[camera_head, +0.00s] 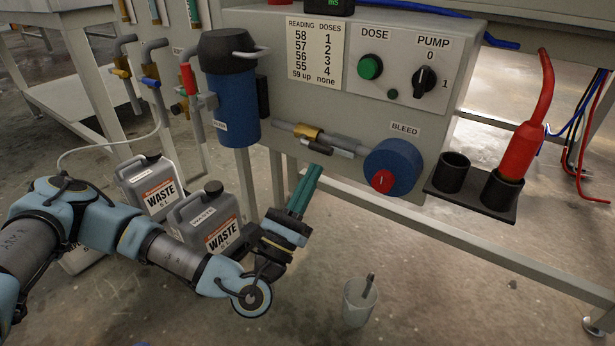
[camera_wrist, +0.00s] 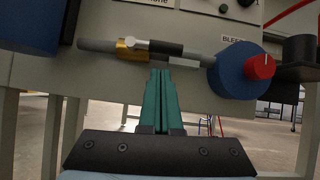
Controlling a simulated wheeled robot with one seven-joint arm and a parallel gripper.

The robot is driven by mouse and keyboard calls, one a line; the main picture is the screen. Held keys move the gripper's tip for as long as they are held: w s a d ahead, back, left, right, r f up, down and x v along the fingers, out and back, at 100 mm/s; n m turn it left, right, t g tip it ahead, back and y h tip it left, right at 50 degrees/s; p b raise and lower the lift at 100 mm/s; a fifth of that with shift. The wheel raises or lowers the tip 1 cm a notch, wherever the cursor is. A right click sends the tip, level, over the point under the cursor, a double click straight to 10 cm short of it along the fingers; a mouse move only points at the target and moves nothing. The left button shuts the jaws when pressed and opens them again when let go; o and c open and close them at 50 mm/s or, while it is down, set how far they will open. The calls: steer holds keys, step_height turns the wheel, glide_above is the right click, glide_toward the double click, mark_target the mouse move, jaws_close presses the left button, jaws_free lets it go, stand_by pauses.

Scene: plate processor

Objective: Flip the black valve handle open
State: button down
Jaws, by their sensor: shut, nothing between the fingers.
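The black valve handle (camera_head: 317,148) sits at a brass valve body (camera_head: 306,134) on the grey pipe leading to the blue bleed unit. In the wrist view the black handle (camera_wrist: 165,48) extends right from the brass fitting (camera_wrist: 130,48), roughly along the pipe. My gripper (camera_head: 316,168) has teal fingers shut together with nothing between them. Its tips are just below the handle and pipe.
The blue bleed unit (camera_head: 402,164) with a red knob (camera_head: 383,181) is right of the valve. A blue canister (camera_head: 231,105) is to the left. A clear cup (camera_head: 359,301) is below right. Black cup holders (camera_head: 452,172) protrude at right.

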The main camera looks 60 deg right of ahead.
steer(key=f+p+v, duration=0.1)
steer(key=v, duration=1)
steer(key=shift+d, duration=0.2)
steer(key=shift+w+f, duration=0.1)
steer(key=shift+w, duration=0.05)
